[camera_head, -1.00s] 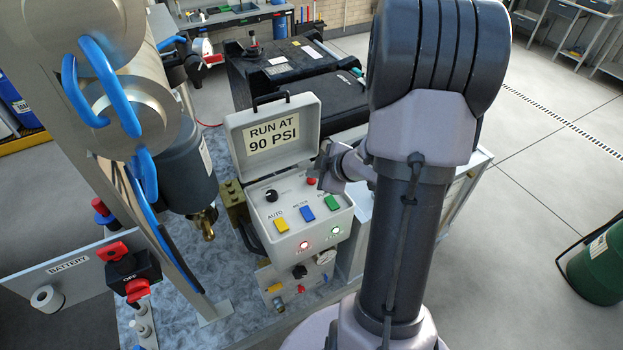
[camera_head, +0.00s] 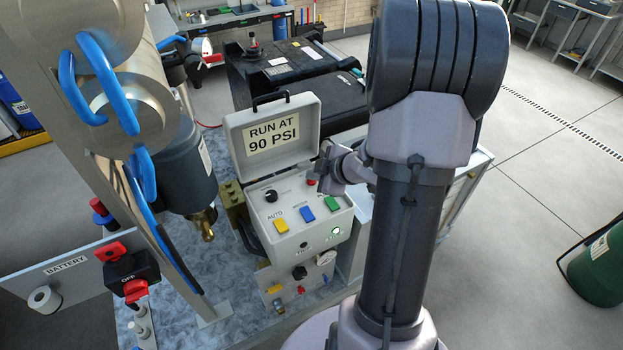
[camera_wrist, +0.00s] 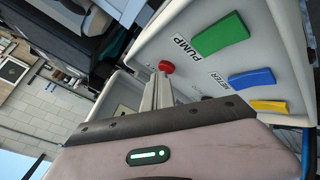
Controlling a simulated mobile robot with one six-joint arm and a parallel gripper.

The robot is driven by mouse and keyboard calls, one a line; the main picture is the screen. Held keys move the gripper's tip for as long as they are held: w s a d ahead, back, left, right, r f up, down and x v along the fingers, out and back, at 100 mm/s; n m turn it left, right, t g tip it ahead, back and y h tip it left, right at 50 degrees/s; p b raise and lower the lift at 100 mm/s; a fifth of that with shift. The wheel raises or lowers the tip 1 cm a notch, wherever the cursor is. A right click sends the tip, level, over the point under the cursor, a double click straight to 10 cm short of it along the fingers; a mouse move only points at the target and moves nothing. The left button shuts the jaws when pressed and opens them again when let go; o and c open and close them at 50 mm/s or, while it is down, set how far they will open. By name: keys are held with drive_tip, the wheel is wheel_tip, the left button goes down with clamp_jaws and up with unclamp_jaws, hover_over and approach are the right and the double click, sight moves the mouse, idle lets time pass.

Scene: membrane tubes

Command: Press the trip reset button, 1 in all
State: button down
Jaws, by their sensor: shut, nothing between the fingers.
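The grey control box (camera_head: 331,237) has its lid open, and the lid label reads "RUN AT 90 PSI". The red button (camera_head: 311,182) sits at the back right of its panel, partly hidden by my gripper (camera_head: 322,178). In the wrist view the red button (camera_wrist: 166,67) shows right at the tips of my gripper (camera_wrist: 159,80), whose fingers are together and empty. I cannot tell whether they touch it.
A black knob (camera_head: 271,196) and yellow (camera_head: 281,226), blue (camera_head: 307,214) and green (camera_head: 332,203) buttons share the panel. The open lid (camera_head: 272,136) stands behind it. A dark cylinder (camera_head: 185,165) is to the left.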

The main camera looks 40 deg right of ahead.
sight(314, 183)
drive_tip(key=shift+r+p, duration=0.85)
drive_tip(key=shift+r, duration=0.05)
wheel_tip(314, 183, up, 5)
drive_tip(key=p, duration=0.5)
